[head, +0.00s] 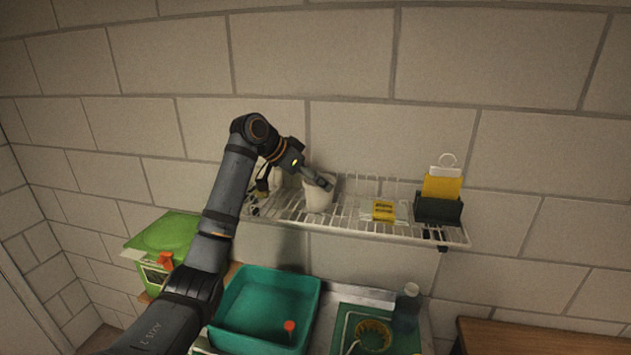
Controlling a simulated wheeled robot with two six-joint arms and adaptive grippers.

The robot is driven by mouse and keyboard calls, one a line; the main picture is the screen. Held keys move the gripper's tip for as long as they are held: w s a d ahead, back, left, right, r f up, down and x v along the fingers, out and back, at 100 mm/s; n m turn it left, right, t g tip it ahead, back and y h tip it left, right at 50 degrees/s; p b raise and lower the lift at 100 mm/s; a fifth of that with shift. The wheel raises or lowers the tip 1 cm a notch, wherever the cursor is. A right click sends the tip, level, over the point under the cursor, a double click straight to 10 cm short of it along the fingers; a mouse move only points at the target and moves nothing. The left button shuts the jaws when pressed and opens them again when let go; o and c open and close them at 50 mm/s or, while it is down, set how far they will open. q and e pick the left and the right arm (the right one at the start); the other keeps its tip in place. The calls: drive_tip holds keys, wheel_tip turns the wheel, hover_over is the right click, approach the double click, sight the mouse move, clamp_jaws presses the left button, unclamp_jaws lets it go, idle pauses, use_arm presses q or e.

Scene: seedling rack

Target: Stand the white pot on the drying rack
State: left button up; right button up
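The white pot (317,199) stands upright, or nearly so, at the wire drying rack (350,222) on the wall, left of the rack's middle. Whether its base rests on the wires is hard to tell. My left gripper (323,182) reaches down to the pot from the upper left, with its dark finger end at the pot's mouth. The fingers overlap the rim, and I cannot tell whether they grip it. My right gripper is not in view.
A yellow sponge (383,210) lies on the rack, right of the pot. A dark holder (438,208) with a yellow card stands at the rack's right end.

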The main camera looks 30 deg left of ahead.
use_arm(q)
drive_tip(key=o, duration=1.2)
drive_tip(key=shift+a+f, duration=0.25)
drive_tip(key=shift+d, duration=0.15)
drive_tip(key=shift+r, duration=0.25)
drive_tip(key=b+v, duration=0.4)
drive_tip(key=v, duration=0.8)
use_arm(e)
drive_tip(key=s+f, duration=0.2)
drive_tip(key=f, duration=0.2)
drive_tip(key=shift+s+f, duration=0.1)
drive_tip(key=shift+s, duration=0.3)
